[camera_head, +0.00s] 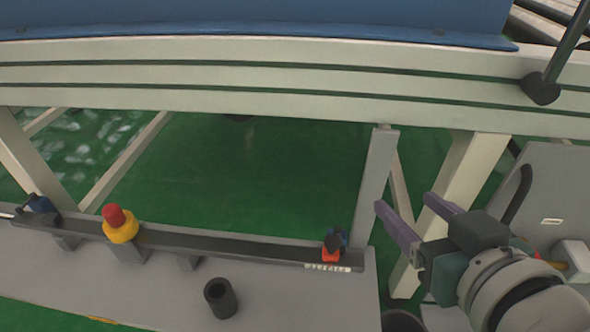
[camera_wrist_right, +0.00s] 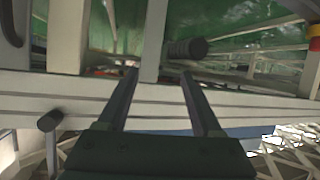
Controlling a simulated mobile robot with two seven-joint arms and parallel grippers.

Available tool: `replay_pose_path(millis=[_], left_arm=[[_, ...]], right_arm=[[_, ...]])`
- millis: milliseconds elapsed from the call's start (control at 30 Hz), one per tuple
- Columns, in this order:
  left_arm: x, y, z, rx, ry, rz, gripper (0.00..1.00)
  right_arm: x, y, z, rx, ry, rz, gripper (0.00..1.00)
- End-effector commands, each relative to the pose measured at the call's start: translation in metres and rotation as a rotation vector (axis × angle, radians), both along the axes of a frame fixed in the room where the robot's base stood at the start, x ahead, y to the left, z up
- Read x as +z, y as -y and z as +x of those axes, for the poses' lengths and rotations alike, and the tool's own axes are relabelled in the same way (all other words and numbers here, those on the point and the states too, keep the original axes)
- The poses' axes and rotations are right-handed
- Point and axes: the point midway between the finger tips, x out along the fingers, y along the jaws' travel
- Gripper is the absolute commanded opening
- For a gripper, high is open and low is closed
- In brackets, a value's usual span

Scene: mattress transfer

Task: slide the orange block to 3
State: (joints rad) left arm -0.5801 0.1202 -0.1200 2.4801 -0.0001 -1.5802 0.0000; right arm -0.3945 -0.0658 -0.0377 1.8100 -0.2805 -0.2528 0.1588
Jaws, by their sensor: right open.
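The orange block (camera_head: 331,254) sits on a dark rail (camera_head: 230,245) near the rail's right end, with a dark part on top of it. A small white scale label (camera_head: 334,268) lies just below it; its numbers are too small to read. My right gripper (camera_head: 405,205) is open and empty, to the right of the block and apart from it. In the right wrist view its two fingers (camera_wrist_right: 160,85) are spread with nothing between them. My left gripper is not in view.
A yellow and red button (camera_head: 119,224) stands by the rail at left. A black cylinder (camera_head: 220,297) stands on the grey plate (camera_head: 290,300). A beige frame (camera_head: 290,85) with posts runs behind, close to my right gripper.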

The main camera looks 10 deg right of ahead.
Motion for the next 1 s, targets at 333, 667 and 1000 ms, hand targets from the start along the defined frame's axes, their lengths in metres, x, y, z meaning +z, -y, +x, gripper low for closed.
replay_pose_path(millis=[333, 667, 1000], left_arm=[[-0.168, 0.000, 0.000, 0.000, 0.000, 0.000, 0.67], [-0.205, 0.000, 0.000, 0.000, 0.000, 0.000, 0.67], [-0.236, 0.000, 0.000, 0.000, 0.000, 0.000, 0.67]], right_arm=[[-0.149, -0.034, 0.018, 0.086, 0.290, 0.047, 0.67], [-0.173, -0.052, 0.021, 0.133, 0.400, 0.076, 0.67], [-0.174, -0.058, 0.078, 0.134, 0.404, 0.076, 0.67]])
